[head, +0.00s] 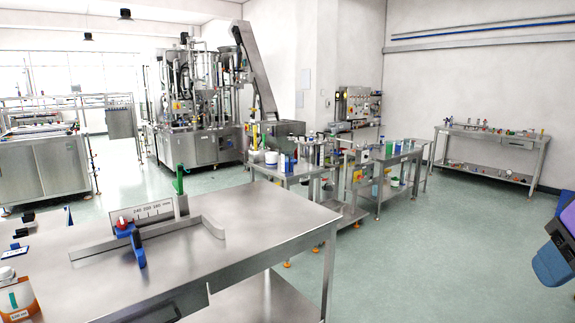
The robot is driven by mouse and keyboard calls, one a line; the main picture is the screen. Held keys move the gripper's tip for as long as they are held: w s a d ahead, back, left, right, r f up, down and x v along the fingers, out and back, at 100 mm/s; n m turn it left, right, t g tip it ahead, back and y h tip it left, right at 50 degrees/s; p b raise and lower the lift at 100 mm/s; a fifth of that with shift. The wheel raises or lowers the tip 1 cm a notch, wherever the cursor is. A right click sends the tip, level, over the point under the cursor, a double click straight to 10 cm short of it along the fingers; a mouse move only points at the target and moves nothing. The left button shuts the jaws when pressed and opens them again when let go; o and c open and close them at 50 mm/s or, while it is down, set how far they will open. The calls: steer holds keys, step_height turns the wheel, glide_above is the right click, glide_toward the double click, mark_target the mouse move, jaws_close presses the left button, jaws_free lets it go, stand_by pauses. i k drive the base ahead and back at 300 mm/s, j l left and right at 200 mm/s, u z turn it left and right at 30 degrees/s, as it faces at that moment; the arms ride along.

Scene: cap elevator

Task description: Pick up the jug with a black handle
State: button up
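I cannot make out a jug with a black handle for certain. A container with a white cap and an orange-and-white body (18,298) stands at the near left corner of the steel table (235,235), cut off by the picture edge; no black handle shows on it. A small white tub (271,158) stands on a bench farther back, too small to tell whether it has a handle. My gripper is not in view. A blue and dark part at the right edge may be part of my arm.
Benches (303,171) with small items stand in the middle; another bench (492,150) stands at the far right wall. Green floor (450,240) is open at the right.

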mark_target(288, 157)
steer(key=i+u, duration=0.25)
steer(key=u, duration=0.2)
steer(key=i+l+z, duration=0.1)
steer(key=i+z, duration=0.35)
steer(key=i, duration=0.15)
steer(key=i+z, duration=0.45)
steer(key=i+j+z, duration=0.45)
steer(key=i, duration=0.2)
steer(key=i+l+z, duration=0.1)
steer(key=i, duration=0.65)
steer(key=i+l+z, duration=0.1)
steer(key=i, duration=0.6)
steer(key=i+j+u, duration=0.2)
steer(key=i+u, duration=0.65)
steer(key=i+l+u, duration=0.1)
steer(key=i+u, duration=0.35)
steer(key=i, duration=0.15)
steer(key=i+l+u, duration=0.3)
steer(key=i+u, duration=0.4)
steer(key=u, duration=0.15)
steer(key=i+u, duration=0.35)
steer(key=i+l+u, duration=0.1)
steer(key=u, duration=0.3)
steer(key=i+l, duration=0.05)
steer(key=i, duration=0.05)
